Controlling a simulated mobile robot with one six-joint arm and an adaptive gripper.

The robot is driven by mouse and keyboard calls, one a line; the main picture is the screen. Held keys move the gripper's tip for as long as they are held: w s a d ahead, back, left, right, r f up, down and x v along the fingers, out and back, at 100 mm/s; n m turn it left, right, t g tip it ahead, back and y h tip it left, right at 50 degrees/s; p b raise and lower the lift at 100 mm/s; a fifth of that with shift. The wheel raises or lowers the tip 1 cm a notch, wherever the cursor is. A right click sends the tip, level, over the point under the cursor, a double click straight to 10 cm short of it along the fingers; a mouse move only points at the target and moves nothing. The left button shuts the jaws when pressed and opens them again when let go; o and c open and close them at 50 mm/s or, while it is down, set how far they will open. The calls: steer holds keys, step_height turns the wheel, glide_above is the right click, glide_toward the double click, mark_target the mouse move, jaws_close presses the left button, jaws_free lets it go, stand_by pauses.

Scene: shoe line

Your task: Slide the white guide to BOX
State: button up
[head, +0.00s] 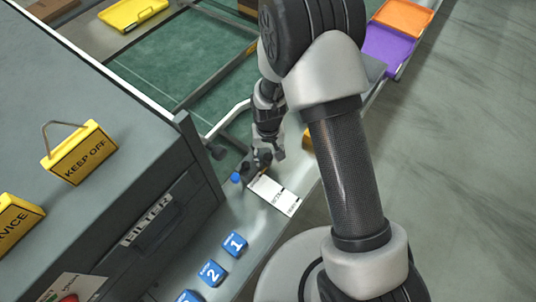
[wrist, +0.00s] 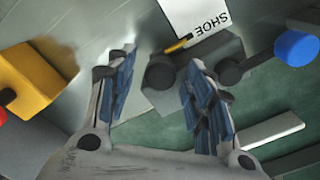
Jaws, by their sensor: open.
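A white label plate (head: 272,193) lies on the grey ledge. In the wrist view the plate (wrist: 195,14) reads SHOE, upside down. A yellow pointer (wrist: 179,44) on a grey block (wrist: 208,58) points at the plate beside SHOE. The block bears a dark round knob (wrist: 160,72); a blue knob (wrist: 296,47) stands to its right. A white bar (wrist: 272,131) over the green surface may be the guide. My gripper (head: 262,160) is open at the plate's far end. In the wrist view my gripper (wrist: 160,60) has the dark knob between its fingertips; contact cannot be told.
A yellow block (wrist: 35,75) is left of my fingers. A dark cabinet marked FILTER (head: 150,220) stands left, with a yellow KEEP OFF sign (head: 80,153) on top. Numbered blue blocks (head: 235,245) sit on the ledge. Orange (head: 403,17) and purple (head: 387,48) trays lie far right.

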steer(key=shift+c, duration=0.5)
jaws_close()
stand_by(0.3)
